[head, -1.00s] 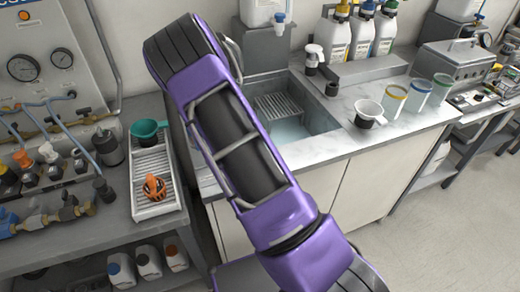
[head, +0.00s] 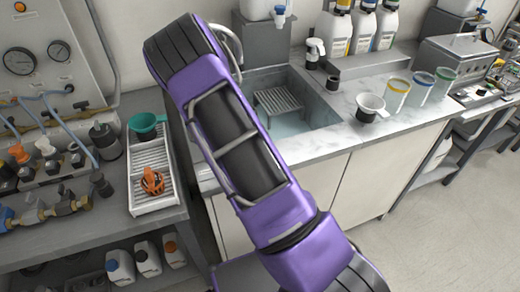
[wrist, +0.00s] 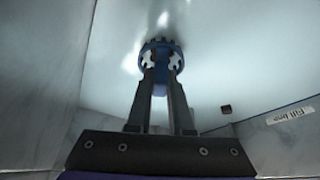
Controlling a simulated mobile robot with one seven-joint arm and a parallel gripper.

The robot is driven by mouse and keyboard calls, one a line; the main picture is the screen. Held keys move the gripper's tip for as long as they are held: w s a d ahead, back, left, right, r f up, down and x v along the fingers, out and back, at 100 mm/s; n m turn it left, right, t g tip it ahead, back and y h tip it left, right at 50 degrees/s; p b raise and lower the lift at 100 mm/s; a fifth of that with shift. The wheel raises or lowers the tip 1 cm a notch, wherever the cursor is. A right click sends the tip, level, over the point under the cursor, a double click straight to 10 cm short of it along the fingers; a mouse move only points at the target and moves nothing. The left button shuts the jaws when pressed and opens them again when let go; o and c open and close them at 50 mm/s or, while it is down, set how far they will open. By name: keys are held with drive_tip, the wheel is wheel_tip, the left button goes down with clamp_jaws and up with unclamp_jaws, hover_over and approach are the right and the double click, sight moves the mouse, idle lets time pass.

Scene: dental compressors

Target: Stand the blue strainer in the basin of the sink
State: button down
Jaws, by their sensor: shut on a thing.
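The blue strainer (wrist: 158,45) is at the fingertips of my gripper (wrist: 161,72) in the wrist view. My gripper is shut on it. Pale, shiny basin surfaces surround the strainer, with a "Fill line" label (wrist: 290,115) at the right. I cannot tell whether the strainer touches the bottom. In the head view the sink basin (head: 322,108) is set in the counter and holds pale blue water. My purple arm hides the basin's left part, and the gripper and strainer do not show there.
A slatted rack (head: 278,101) is in the basin. A white strainer (head: 371,104) and several coloured-rim cups (head: 396,95) stand on the counter to the right. A white tray (head: 152,193) at the left holds a green strainer (head: 146,124) and an orange one (head: 152,181).

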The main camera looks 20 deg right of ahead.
drive_tip(key=shift+f, duration=0.15)
drive_tip(key=c, duration=0.7)
unclamp_jaws()
drive_tip(key=shift+c, duration=0.2)
drive_tip(key=shift+c, duration=0.2)
drive_tip(key=c, duration=0.3)
drive_tip(key=shift+c, duration=0.2)
drive_tip(key=shift+r+p, duration=2.45)
drive_tip(key=shift+r, duration=1.55)
